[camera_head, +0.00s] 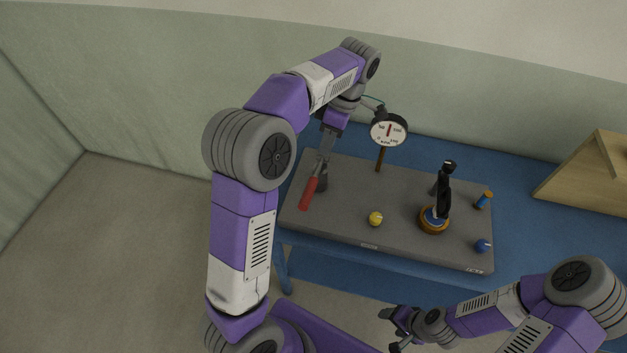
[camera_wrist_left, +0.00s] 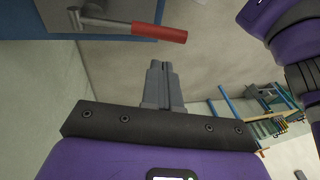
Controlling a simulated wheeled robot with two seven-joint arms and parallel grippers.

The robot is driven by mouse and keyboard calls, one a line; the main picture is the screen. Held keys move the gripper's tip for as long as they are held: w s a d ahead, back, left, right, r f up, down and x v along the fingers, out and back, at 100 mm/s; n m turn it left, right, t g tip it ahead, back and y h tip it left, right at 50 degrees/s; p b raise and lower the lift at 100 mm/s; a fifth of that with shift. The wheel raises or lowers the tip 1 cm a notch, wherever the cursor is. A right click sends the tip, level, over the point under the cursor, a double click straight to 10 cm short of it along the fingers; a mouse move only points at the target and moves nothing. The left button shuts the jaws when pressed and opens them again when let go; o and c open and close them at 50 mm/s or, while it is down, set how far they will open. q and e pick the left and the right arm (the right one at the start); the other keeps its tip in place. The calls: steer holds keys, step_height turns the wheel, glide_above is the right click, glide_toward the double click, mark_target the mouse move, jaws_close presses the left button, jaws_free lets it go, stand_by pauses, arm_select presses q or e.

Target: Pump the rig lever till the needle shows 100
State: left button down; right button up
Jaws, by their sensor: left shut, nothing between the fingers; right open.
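The rig lever has a red handle (camera_head: 308,194) on a pale metal shaft at the left end of the grey table top; the handle also shows in the left wrist view (camera_wrist_left: 158,32). The round white gauge (camera_head: 388,130) stands on a brown post behind it. A red needle stands about upright on its dial; the numbers are too small to read. My left gripper (camera_head: 324,154) is shut and empty, close to the lever; in the left wrist view its fingertips (camera_wrist_left: 160,64) are apart from the red handle. My right gripper (camera_head: 390,330) is open and empty in front of the table.
On the grey table top (camera_head: 340,225) are a yellow ball (camera_head: 375,218), a black upright thing (camera_head: 444,192) by a round orange-and-blue base (camera_head: 434,220), a blue ball (camera_head: 482,246) and a blue-orange cylinder (camera_head: 484,200). A wooden box (camera_head: 590,180) stands right. The table's front left is clear.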

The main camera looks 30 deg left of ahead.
mark_target(310, 190)
arm_select(q)
steer(key=b+x, duration=0.1)
steer(key=x, duration=1.2)
steer(key=shift+b, duration=0.3)
arm_select(e)
steer(key=shift+f, duration=0.9)
arm_select(q)
steer(key=shift+f, duration=0.1)
